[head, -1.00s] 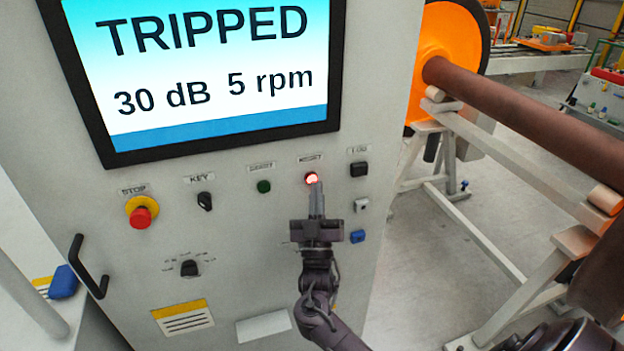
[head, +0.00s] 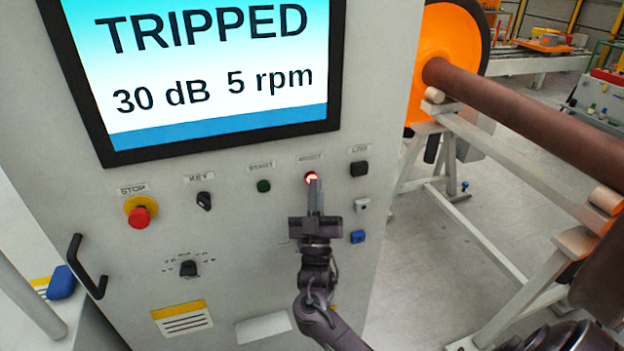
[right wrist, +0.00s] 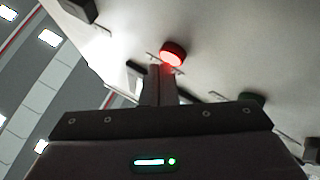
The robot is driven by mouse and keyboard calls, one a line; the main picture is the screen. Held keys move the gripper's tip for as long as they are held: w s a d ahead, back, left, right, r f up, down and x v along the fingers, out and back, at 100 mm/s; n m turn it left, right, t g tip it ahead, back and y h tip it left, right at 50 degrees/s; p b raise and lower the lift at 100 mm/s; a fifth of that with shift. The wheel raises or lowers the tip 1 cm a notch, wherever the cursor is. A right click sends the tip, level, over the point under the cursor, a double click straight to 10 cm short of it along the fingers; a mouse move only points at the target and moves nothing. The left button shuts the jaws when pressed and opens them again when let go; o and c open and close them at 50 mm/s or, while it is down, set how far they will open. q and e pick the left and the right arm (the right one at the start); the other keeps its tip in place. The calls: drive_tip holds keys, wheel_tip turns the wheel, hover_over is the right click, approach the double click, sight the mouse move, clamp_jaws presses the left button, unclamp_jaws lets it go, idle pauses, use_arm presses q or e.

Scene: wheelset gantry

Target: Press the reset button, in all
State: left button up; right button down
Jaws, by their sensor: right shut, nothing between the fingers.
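The reset button (head: 312,178) glows red on the grey cabinet front, under its small label. It also shows lit red in the right wrist view (right wrist: 173,54), just beyond the fingertips. My right gripper (head: 315,186) is shut and empty, with its fingertips at the lower edge of the button and covering part of it. In the right wrist view the closed fingers (right wrist: 160,72) point at the button's lower rim; I cannot tell whether they touch it. The screen (head: 215,80) reads TRIPPED, 30 dB, 5 rpm. My left gripper is not in view.
On the same panel are a red stop button (head: 140,216), a key switch (head: 204,200), a green button (head: 264,186), a black switch (head: 358,169) and a rotary knob (head: 188,268). A handle (head: 86,268) sticks out at left. A gantry with a brown shaft (head: 530,110) stands right.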

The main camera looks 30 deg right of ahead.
drive_tip(key=shift+w+d+b, duration=0.1)
drive_tip(key=shift+w+b, duration=0.2)
drive_tip(key=shift+w, duration=0.05)
idle(0.3)
drive_tip(key=shift+s, duration=0.1)
drive_tip(key=shift+s+a+p, duration=0.2)
drive_tip(key=shift+s+p, duration=0.2)
drive_tip(key=shift+s, duration=0.3)
drive_tip(key=s+p, duration=0.1)
drive_tip(key=s, duration=0.1)
drive_tip(key=s+a+p, duration=0.1)
drive_tip(key=s, duration=0.2)
drive_tip(key=shift+a, duration=0.1)
idle(0.4)
drive_tip(key=shift+w+f, duration=0.1)
idle(0.5)
